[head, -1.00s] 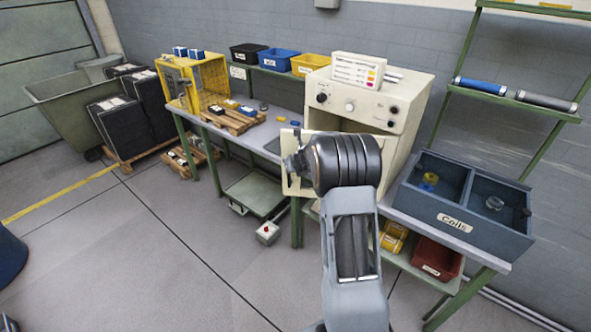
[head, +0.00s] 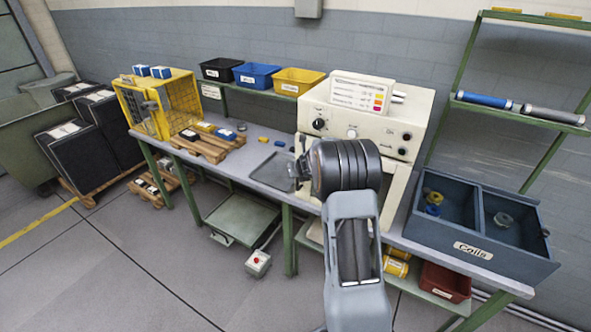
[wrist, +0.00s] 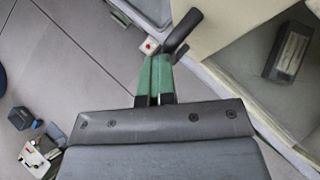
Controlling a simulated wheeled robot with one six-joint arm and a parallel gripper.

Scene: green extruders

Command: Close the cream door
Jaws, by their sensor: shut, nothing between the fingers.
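The cream door (wrist: 238,22) shows at the top right of the wrist view, standing open, with the cabinet interior visible to its right. Its dark handle (wrist: 183,30) sticks out on the left side. My gripper (wrist: 155,62) has its green fingers together and empty, just below and left of the handle; I cannot tell whether they touch it. In the head view the cream cabinet (head: 345,119) stands on the bench, and my arm hides most of the door and the fingers.
A dark grey block (wrist: 287,52) lies inside the cabinet. A blue-grey coil bin (head: 478,251) stands right of it. A dark tray (head: 280,170) and a yellow cage (head: 160,103) are on the bench to the left. The floor at the front left is clear.

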